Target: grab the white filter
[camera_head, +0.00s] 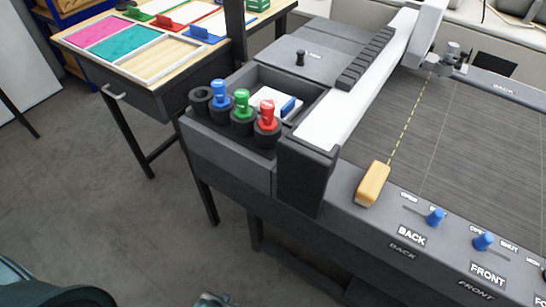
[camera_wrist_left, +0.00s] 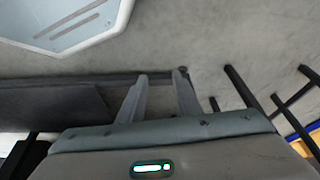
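A white block-like piece with a blue side (camera_head: 275,103), which looks like the white filter, lies in the open dark compartment (camera_head: 308,84) of the grey machine. It sits behind the red and green knobbed tools, which partly cover it. My left gripper (camera_wrist_left: 160,76) shows in the left wrist view with its two grey fingers apart and nothing between them, over the floor and dark frame parts. In the head view only parts of my left arm show at the bottom left, well below and apart from the compartment. My right gripper is in neither view.
Blue (camera_head: 220,95), green (camera_head: 243,112) and red (camera_head: 267,122) tools stand in black holders at the compartment's front. A wooden block (camera_head: 372,184) and blue levers (camera_head: 436,216) sit on the machine's front rail. A side table (camera_head: 150,62) with colored frames stands at upper left.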

